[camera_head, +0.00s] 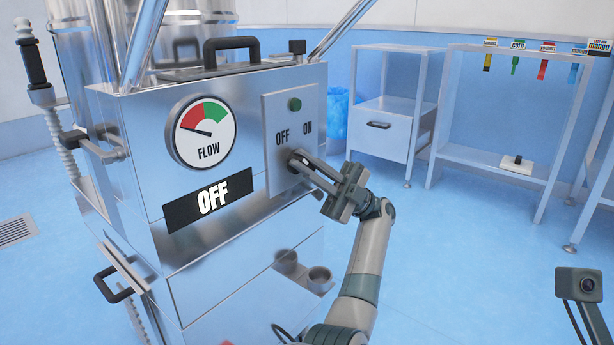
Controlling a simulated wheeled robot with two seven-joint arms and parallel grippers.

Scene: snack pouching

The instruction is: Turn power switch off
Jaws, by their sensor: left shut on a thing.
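The power switch (298,158) is a small dark knob on a grey plate (281,122) on the front of a shiny metal machine (140,120). The plate reads OFF on the left and ON on the right, with a green round button or lamp (294,104) above. My left gripper (304,163) reaches in from the lower right and is shut on the switch. Its fingers hide part of the knob, so its exact angle is hard to tell. A black display (211,199) left of the plate reads OFF. My right gripper is not in view.
A FLOW gauge (205,132) has its needle in the red, at the left. A white cabinet (392,130) and a shelf rack (494,160) with coloured tags stand behind to the right. A blue bin (338,110) stands beside the cabinet. The blue floor between is clear.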

